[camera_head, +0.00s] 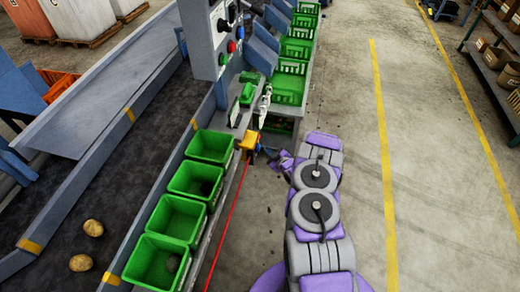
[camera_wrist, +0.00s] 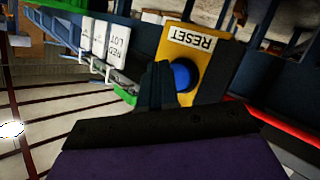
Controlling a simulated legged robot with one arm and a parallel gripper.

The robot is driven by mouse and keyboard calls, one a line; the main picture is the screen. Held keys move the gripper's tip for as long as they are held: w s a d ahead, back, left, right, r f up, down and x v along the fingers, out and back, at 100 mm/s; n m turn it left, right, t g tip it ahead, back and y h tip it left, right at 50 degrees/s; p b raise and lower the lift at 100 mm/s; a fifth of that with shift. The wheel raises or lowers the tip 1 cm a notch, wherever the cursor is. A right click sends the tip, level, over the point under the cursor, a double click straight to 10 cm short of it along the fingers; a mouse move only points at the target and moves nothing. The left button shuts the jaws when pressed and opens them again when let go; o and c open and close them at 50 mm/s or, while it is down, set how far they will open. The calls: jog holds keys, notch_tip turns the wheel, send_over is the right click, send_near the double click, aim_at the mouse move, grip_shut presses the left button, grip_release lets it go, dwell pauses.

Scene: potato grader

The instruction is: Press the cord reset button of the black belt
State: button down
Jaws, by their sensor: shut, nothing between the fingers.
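The yellow reset box (camera_head: 249,140) sits on the side of the grader frame, at the top end of a red cord (camera_head: 229,222). In the wrist view the yellow box (camera_wrist: 213,52) carries a RESET label and a round blue button (camera_wrist: 184,75). My gripper (camera_head: 271,153) is just right of the box in the head view. In the wrist view my gripper (camera_wrist: 157,72) is shut and empty, its tips overlapping the button's left edge. I cannot tell whether they touch it.
Green crates (camera_head: 211,147) line the near side of the belt, and more green crates (camera_head: 290,85) stand beyond the box. A grey control panel (camera_head: 208,40) with buttons stands above. White label cards (camera_wrist: 113,41) are beside the box. Open floor lies to the right.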

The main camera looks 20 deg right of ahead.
jog(key=shift+a, duration=0.1)
jog(key=shift+w+a+p, duration=0.2)
jog(key=shift+a+p, duration=0.1)
jog(key=shift+a, duration=0.05)
jog(key=shift+w+a+r, duration=0.1)
jog(key=shift+w+a, duration=0.2)
jog(key=shift+a, duration=0.1)
dwell(1.3)
jog(key=shift+d, duration=0.1)
jog(key=shift+s+d+p, duration=0.5)
jog(key=shift+d+p, duration=0.15)
jog(key=shift+p, duration=0.1)
jog(key=shift+d, duration=0.15)
jog(key=s+d+p, duration=0.1)
jog(key=d, duration=0.1)
jog(key=s+d+p, duration=0.1)
jog(key=d+p, duration=0.1)
jog(key=shift+s, duration=0.4)
